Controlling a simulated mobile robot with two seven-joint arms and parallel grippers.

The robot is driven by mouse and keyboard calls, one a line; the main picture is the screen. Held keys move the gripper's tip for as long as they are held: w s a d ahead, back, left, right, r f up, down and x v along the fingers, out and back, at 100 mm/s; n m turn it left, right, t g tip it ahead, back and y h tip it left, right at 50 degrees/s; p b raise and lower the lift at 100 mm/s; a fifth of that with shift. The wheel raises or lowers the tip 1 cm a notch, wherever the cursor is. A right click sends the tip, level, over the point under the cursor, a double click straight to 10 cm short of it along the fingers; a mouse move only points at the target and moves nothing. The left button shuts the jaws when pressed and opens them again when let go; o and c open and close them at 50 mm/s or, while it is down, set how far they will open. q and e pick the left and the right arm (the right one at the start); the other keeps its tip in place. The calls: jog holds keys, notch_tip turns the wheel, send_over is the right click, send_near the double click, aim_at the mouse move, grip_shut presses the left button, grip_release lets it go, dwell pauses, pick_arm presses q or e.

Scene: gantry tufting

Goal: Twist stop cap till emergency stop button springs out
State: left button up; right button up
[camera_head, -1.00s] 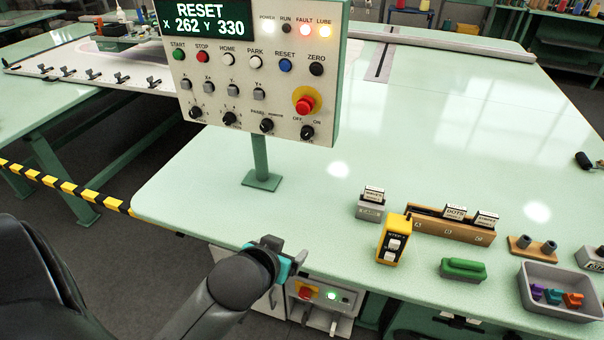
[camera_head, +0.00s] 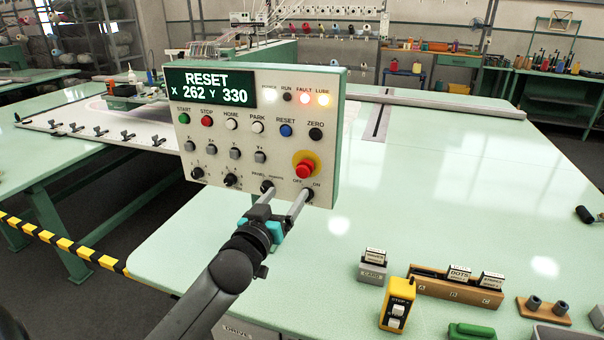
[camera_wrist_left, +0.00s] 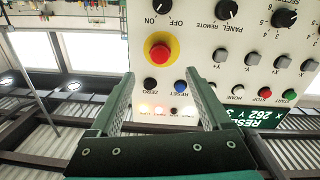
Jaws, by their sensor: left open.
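The emergency stop button is a red cap (camera_head: 304,170) on a yellow round base (camera_head: 306,157), low on the right of the white control panel (camera_head: 215,150). In the left wrist view the red cap (camera_wrist_left: 160,53) faces me, upside down, beyond the fingers and roughly between their lines. My left gripper (camera_head: 286,190) is open and empty, in front of the panel's lower right, just below the red cap. Its two fingers also show in the left wrist view (camera_wrist_left: 163,100), well apart. I cannot tell from the picture whether the cap is pressed in. My right gripper is not in view.
The panel's screen (camera_head: 210,90) reads RESET X 262 Y 330, with the FAULT and LUBE lamps lit. Black knobs (camera_head: 267,187) sit close to the fingers. A yellow step pendant (camera_head: 397,305) and a wooden card rack (camera_head: 455,288) stand on the green table.

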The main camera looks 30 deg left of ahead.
aim_at(301, 173)
pick_arm(q)
jog(key=x, duration=1)
jog(key=shift+w+a, duration=0.1)
jog(key=shift+w, duration=0.3)
jog(key=shift+c, duration=0.4)
grip_shut()
jog(key=shift+m, duration=0.4)
jog(key=m+p, duration=0.1)
jog(key=m, duration=0.1)
jog(key=shift+r+m, duration=0.1)
jog(key=shift+m, duration=0.2)
jog(key=m+p, duration=0.1)
jog(key=m, duration=0.3)
jog(key=shift+m, duration=0.3)
jog(key=shift+p, duration=0.3)
